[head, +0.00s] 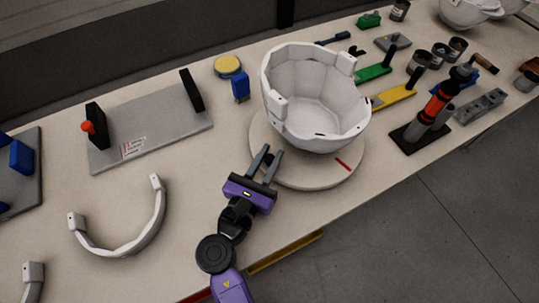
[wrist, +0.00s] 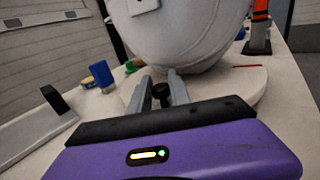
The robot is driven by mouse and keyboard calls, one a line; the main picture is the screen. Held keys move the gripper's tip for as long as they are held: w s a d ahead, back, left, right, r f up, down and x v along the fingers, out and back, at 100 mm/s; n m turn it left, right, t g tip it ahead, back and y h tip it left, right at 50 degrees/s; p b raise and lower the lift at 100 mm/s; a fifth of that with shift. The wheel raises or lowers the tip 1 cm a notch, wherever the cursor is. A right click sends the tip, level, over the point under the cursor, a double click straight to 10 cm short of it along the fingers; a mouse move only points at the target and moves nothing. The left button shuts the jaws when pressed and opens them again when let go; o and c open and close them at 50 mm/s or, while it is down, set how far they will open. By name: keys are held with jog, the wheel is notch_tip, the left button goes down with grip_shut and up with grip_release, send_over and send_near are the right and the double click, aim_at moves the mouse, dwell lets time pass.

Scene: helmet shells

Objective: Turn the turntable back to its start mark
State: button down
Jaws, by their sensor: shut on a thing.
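The turntable (head: 305,178) is a round pale disc on the bench, with a short red line (head: 342,164) on its top at the front right. The red line also shows in the wrist view (wrist: 246,66). A white helmet shell (head: 312,118) sits open side up on the disc and hides most of it. My gripper (head: 266,156) is at the disc's front-left edge. In the wrist view its fingers (wrist: 160,85) are on either side of a small dark knob (wrist: 160,92) at the disc's edge. I cannot make out a separate mark on the bench.
A grey plate fixture (head: 150,130) with black uprights and a red knob stands at left. A curved white band (head: 120,245) lies in front of it. Tools and cans crowd the right.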

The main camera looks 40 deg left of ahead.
aim_at(261, 148)
dwell(0.8)
jog(key=shift+w+a+f+m+h+b, duration=0.1)
jog(key=shift+a+m+h+b, duration=0.25)
jog(key=shift+a+h, duration=0.1)
jog(key=shift+w+a+f+m+h+b, duration=0.1)
jog(key=shift+a+m+h+b, duration=0.15)
jog(key=shift+a+h+b, duration=0.15)
jog(key=shift+w+a+m+t+h+b, duration=0.15)
jog(key=shift+a+m+t+h+b, duration=0.15)
jog(key=shift+a+m+h+b, duration=0.4)
jog(key=shift+w+a+h, duration=0.1)
jog(key=shift+a+h, duration=0.05)
jog(key=shift+h, duration=0.6)
jog(key=shift+r, duration=0.1)
jog(key=c, duration=1.2)
grip_release()
